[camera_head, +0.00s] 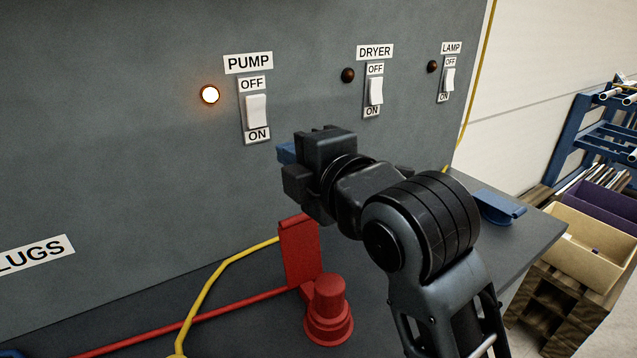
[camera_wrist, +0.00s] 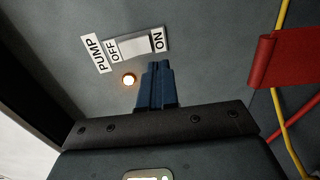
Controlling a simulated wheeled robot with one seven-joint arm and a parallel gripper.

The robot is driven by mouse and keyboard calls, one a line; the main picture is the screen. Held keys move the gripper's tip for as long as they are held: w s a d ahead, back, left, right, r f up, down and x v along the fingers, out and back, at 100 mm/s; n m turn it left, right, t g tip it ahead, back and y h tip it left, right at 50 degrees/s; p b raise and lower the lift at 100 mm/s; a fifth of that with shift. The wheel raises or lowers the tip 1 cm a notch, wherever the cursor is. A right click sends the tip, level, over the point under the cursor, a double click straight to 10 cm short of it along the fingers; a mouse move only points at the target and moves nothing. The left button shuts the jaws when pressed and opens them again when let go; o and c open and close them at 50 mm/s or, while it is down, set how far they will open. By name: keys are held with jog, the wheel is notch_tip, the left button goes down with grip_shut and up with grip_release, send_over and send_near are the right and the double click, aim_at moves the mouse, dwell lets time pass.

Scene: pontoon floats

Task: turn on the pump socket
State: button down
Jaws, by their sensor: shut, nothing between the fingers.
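The PUMP switch (camera_head: 256,111) is a white rocker on the grey panel, with OFF above it and ON below. The round lamp (camera_head: 209,94) to its left glows bright. In the wrist view the switch (camera_wrist: 134,48) lies just beyond my fingertips, and the lamp (camera_wrist: 129,79) is lit there too. My gripper (camera_head: 286,152) is below and right of the switch, apart from it in the head view. Its blue fingers (camera_wrist: 156,68) are together and empty. The rocker's exact tilt is hard to tell.
The DRYER switch (camera_head: 375,91) and LAMP switch (camera_head: 449,79) are to the right, with dark lamps. A red upright piece (camera_head: 298,255) and a red plug-like part (camera_head: 329,306) stand below my gripper. A yellow cable (camera_head: 212,283) crosses the bench. Boxes (camera_head: 590,240) stand at right.

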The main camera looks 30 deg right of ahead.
jog(key=s+p, duration=0.1)
jog(key=s, duration=0.1)
jog(key=s+p, duration=0.1)
jog(key=p, duration=0.1)
jog(key=s+p, duration=0.2)
jog(key=shift+s+f, duration=0.3)
jog(key=shift+f, duration=0.1)
dwell(0.3)
jog(key=s+a+f+m+g, duration=0.1)
jog(key=s+f+m, duration=0.6)
jog(key=s, duration=0.4)
jog(key=s+f+m, duration=0.7)
jog(key=s+f, duration=0.1)
jog(key=s, duration=0.3)
jog(key=s+d+m, duration=0.2)
jog(key=s+m, duration=0.2)
jog(key=s, duration=0.7)
jog(key=shift+r+g, duration=0.2)
jog(key=shift+g, duration=0.2)
jog(key=shift+a, duration=0.1)
